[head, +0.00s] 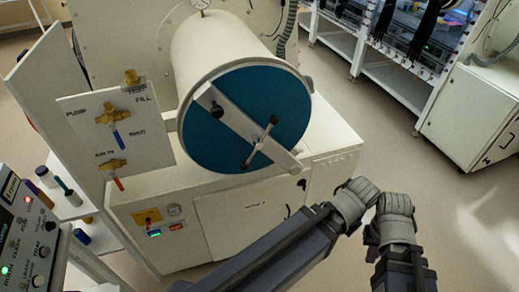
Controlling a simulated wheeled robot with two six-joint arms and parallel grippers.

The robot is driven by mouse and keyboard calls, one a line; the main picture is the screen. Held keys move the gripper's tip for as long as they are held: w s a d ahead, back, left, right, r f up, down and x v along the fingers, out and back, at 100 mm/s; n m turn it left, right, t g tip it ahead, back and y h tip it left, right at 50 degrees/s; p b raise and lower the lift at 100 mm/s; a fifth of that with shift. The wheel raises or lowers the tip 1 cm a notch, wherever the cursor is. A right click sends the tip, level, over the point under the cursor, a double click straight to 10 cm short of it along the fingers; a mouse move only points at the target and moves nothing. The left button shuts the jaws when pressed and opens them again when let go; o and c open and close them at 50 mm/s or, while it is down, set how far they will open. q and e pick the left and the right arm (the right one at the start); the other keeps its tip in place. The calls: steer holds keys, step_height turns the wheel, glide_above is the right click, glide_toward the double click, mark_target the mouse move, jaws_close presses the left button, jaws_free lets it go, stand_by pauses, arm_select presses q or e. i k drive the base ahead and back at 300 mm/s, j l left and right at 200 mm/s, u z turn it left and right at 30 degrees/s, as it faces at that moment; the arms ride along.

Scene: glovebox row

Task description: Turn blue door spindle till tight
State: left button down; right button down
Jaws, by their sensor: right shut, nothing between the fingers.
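The blue door (221,130) closes the round end of the white cylindrical chamber. A pale bar (238,122) lies slantwise across it. The spindle (259,147) sits on the bar, right of the door's centre, with a thin cross handle whose arms slant; one end is dark. My right arm shows at the bottom right, bent at grey joints. My right gripper (372,240) is small and mostly hidden beside these joints, shut and empty, well apart from the spindle to its lower right. My left gripper is out of view.
A valve panel (118,140) with brass valves, a blue lever and a red lever stands left of the door. A control box (28,235) and shelf bottles are at left. Another glovebox (415,40) stands at the back right. The floor (400,135) between is clear.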

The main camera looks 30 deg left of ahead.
mark_target(259, 144)
steer(key=u, duration=0.85)
steer(key=i+l+u, duration=0.1)
steer(key=u, duration=0.3)
steer(key=l+u, duration=0.25)
steer(key=u, duration=0.2)
steer(key=l+u, duration=0.2)
steer(key=u, duration=0.2)
steer(key=l+u, duration=0.25)
steer(key=u, duration=0.15)
steer(key=l+u, duration=0.2)
steer(key=u, duration=0.25)
steer(key=k+l+u, duration=0.3)
steer(key=l, duration=0.3)
steer(key=k+l+u, duration=0.3)
steer(key=l, duration=0.35)
steer(key=k+l+u, duration=0.3)
steer(key=l, duration=0.25)
steer(key=k+l+u, duration=0.3)
steer(key=l, duration=0.15)
